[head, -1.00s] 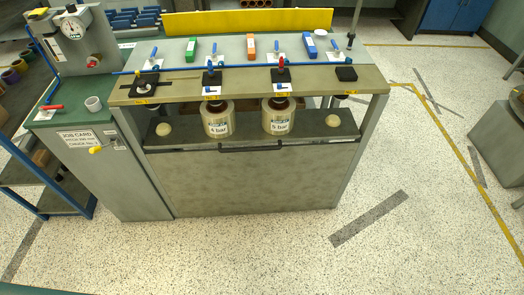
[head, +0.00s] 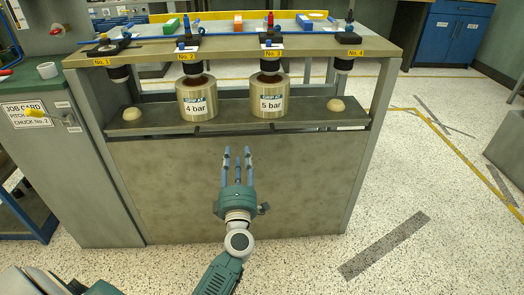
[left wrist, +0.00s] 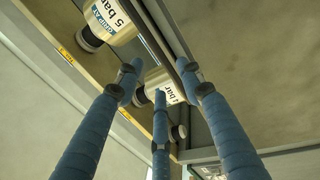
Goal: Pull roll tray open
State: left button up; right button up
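The roll tray (head: 225,117) is a grey shelf under the bench top. It carries two beige rolls, the 4 bar roll (head: 197,101) and the 5 bar roll (head: 269,97). My left gripper (head: 238,158) is in front of the tray's front panel, just below its front edge, fingers pointing up and apart with nothing between them. In the left wrist view the open blue fingers (left wrist: 160,85) reach toward a dark bar along the tray's front; I cannot tell whether they touch it. The tray's handle is not clear in the head view. My right gripper is not in view.
The bench top (head: 225,54) overhangs the tray, with black chucks numbered along its front. Pale knobs (head: 131,114) stand at the tray's ends. A grey cabinet (head: 75,180) with a job card adjoins on the left. Floor to the right (head: 430,180) is clear.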

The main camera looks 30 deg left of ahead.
aim_at(237, 133)
pick_arm(q)
jog(key=b+x, duration=0.1)
jog(key=x, duration=1)
jog(key=shift+r, duration=0.15)
jog(key=shift+s, duration=0.1)
grip_shut()
